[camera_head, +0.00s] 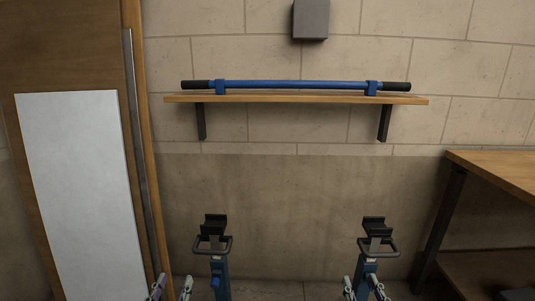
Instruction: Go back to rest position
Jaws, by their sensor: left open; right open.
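My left gripper (171,288) shows at the bottom edge, left of the left blue stand (221,278). Its two fingertips are apart with nothing seen between them. My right gripper (364,288) is also at the bottom edge, its fingertips apart. The post of the right blue stand (368,267) shows between those fingertips; I cannot tell the distance between them in depth. Only the fingertips of both grippers are in view; the rest is cut off by the frame.
Both stands have black cradles on top, empty. A blue tube with black ends (295,84) lies in holders on a wooden wall shelf (300,98). A wooden bench (498,172) stands at right. A wooden door with a pale panel (80,190) is at left.

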